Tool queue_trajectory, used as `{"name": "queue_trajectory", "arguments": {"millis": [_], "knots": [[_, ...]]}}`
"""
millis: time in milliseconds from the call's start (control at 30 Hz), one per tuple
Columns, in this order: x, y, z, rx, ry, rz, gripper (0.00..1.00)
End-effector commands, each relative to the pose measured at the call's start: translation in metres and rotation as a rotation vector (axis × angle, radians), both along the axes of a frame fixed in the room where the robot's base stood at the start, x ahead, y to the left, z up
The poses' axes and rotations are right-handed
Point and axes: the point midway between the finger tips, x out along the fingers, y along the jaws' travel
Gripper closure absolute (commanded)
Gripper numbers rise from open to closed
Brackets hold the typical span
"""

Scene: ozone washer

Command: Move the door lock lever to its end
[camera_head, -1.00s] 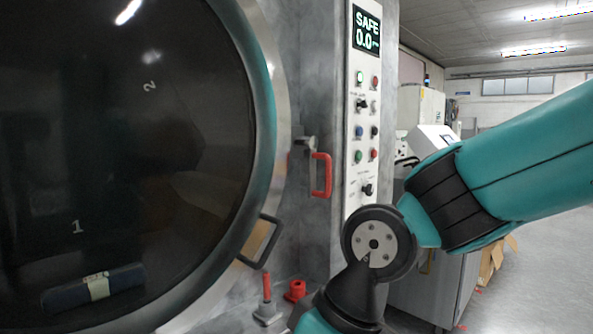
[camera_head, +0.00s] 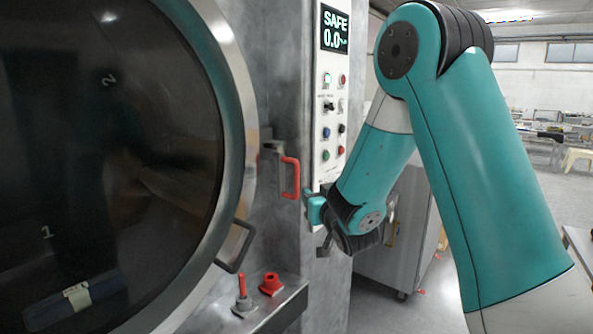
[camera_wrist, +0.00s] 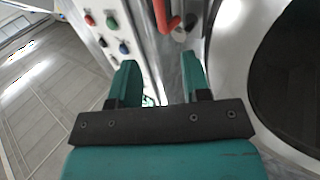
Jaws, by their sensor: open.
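The door lock lever is a red bent handle (camera_head: 291,178) on a grey bracket beside the round door's rim. It hangs down in the head view. In the wrist view the red lever (camera_wrist: 167,16) shows at the top, beyond and between the fingers. My gripper (camera_head: 317,228) is to the right of and below the lever in the head view, near the front of the machine. In the wrist view my gripper (camera_wrist: 159,70) is open, with nothing between its two teal fingers. No contact with the lever is visible.
The round dark door (camera_head: 100,150) fills the left, with a black door handle (camera_head: 236,247) low on its rim. The control panel (camera_head: 333,100) reads SAFE and 0.0. A ledge holds a red-topped grey fitting (camera_head: 242,296) and a red knob (camera_head: 271,284).

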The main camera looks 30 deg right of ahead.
Motion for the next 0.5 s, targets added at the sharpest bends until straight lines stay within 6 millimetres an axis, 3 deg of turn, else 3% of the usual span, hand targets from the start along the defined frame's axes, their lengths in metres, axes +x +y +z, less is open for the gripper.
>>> {"name": "queue_trajectory", "arguments": {"millis": [100,500], "knots": [[0.024,-0.007,0.007,0.001,0.003,-0.002,0.57],[0.111,-0.027,0.005,0.001,0.001,-0.001,0.57]]}}
